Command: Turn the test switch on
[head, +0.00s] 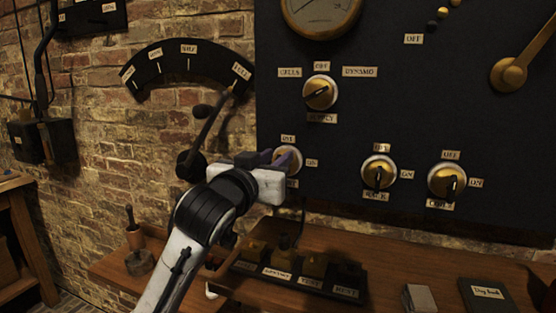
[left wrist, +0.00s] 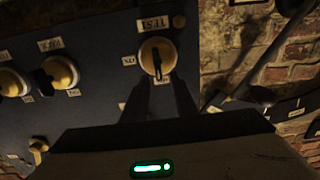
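The test switch (head: 288,160) is a round brass and white knob on the dark panel, with an OFF label above it and an ON label to its right. The left wrist view shows it inverted (left wrist: 158,56), with its TEST label (left wrist: 153,23) above and its dark pointer upright, roughly along the line between the TEST and OFF labels. My left gripper (head: 277,158) is right in front of the knob and partly hides it. Its two dark fingers (left wrist: 160,92) stand apart with a gap in line with the knob. Contact with the pointer cannot be told. My right gripper is out of view.
Two similar knobs (head: 379,171) (head: 447,181) are to the right and a supply selector (head: 319,93) is above. A lever (head: 209,120) with a curved scale (head: 187,64) is close on the left. Below, a wooden bench (head: 388,265) bears a row of labelled blocks (head: 312,270).

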